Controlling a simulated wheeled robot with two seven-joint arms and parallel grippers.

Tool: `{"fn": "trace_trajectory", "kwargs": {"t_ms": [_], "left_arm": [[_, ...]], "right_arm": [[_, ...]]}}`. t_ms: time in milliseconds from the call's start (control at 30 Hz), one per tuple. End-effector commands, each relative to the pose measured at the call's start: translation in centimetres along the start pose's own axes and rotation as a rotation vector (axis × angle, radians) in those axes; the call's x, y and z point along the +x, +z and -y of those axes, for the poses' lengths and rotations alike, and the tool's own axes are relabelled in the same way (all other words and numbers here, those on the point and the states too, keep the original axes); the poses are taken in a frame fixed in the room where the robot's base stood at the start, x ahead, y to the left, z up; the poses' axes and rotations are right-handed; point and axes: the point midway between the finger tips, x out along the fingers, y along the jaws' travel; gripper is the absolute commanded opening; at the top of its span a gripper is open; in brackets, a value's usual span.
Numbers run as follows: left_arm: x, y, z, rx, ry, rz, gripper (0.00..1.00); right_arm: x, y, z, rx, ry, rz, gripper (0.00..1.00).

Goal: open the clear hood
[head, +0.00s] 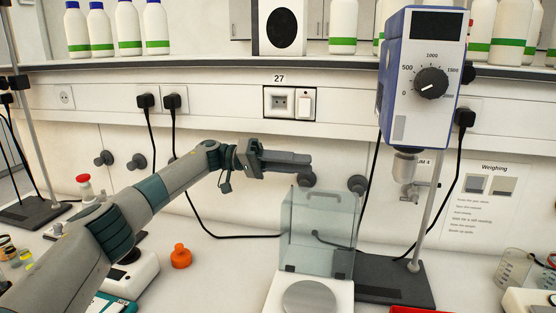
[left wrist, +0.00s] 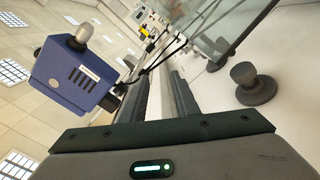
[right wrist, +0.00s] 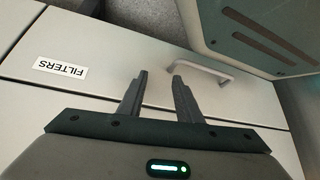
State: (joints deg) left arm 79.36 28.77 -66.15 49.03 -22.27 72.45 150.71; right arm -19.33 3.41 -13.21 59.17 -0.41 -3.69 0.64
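The clear hood (head: 318,235) is a glass box at the back of a white balance (head: 338,293). It looks tipped up, with small dark marks along its lower edge, and the round metal pan (head: 309,298) lies uncovered in front. My left gripper (head: 309,161) is above and behind the hood, apart from it, near the wall. In the left wrist view its fingers (left wrist: 161,75) have a narrow empty gap, and glass of the hood (left wrist: 235,25) shows at top right. My right gripper (right wrist: 160,74) is open and empty, facing a drawer front; it is outside the head view.
A blue stirrer (head: 422,75) on a stand with a dark base (head: 395,283) is right of the hood. An orange flask (head: 181,256) is to the left. Wall knobs (head: 306,180) are behind my left gripper. A drawer handle (right wrist: 200,70) is near my right gripper.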

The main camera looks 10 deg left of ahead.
Motion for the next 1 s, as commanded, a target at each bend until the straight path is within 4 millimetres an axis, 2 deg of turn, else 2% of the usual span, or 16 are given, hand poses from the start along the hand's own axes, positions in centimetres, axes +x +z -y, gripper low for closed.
{"fn": "trace_trajectory", "kwargs": {"t_ms": [167, 500, 1000], "left_arm": [[-0.6, 0.0, 0.0, -0.001, 0.0, 0.0, 0.28], [-1.6, 0.0, 0.0, -0.001, 0.0, 0.0, 0.28], [-3.4, -0.1, 0.1, -0.001, -0.001, -0.001, 0.28]], "right_arm": [[-0.1, 0.1, 0.0, 0.0, 0.001, 0.012, 0.31], [-0.8, 3.3, -0.3, 0.004, 0.006, 0.082, 0.31], [-1.8, 6.2, -1.2, 0.0, 0.014, 0.155, 0.31]]}}
